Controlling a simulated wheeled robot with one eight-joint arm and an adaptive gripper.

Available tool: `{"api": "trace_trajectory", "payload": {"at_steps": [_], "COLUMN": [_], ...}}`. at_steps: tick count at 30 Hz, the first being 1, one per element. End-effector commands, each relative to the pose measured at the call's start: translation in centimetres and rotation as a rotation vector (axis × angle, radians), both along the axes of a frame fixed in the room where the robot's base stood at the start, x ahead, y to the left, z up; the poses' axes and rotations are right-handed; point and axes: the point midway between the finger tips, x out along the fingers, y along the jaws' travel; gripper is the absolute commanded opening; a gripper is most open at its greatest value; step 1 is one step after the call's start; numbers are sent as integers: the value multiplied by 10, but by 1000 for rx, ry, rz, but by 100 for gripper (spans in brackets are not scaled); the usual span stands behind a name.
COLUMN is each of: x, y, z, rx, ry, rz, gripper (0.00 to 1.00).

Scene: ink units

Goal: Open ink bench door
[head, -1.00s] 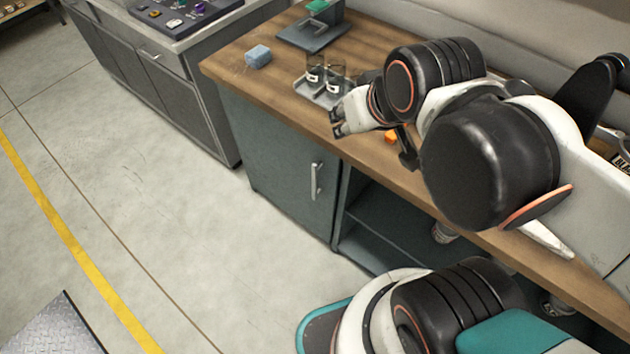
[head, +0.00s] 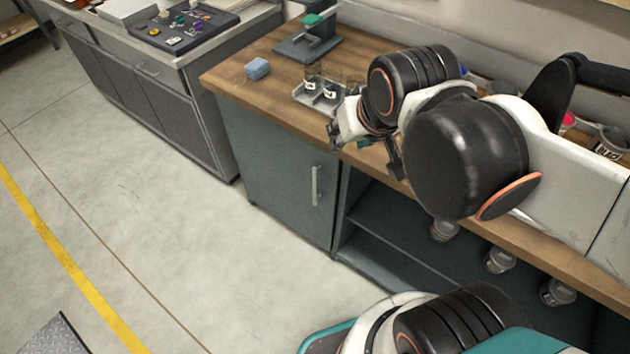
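The ink bench door (head: 277,178) is a dark grey-green panel at the left end of the wooden-topped bench. It is shut. Its upright metal handle (head: 316,186) is near the door's right edge. My gripper (head: 334,138) is just in front of the bench top's front edge, above and slightly right of the handle, apart from it. The gripper is small here and partly hidden by my own wrist, so its finger opening is unclear.
Open shelving (head: 385,240) is right of the door. A grey cabinet (head: 165,95) stands at left. The floor before the door is clear.

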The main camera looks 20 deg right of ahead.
Motion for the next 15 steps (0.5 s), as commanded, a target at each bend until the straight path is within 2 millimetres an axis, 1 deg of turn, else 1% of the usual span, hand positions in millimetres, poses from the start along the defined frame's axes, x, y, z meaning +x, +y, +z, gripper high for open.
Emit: {"api": "trace_trajectory", "payload": {"at_steps": [5, 8, 11, 15], "x": [18, 32, 50, 76], "y": [2, 3, 5, 9], "z": [-10, -20, -33, -57], "rx": [17, 29, 41, 58], "ry": [29, 52, 78, 112], "rz": [-51, -96, -155, -247], "gripper": [33, 33, 33, 33]}}
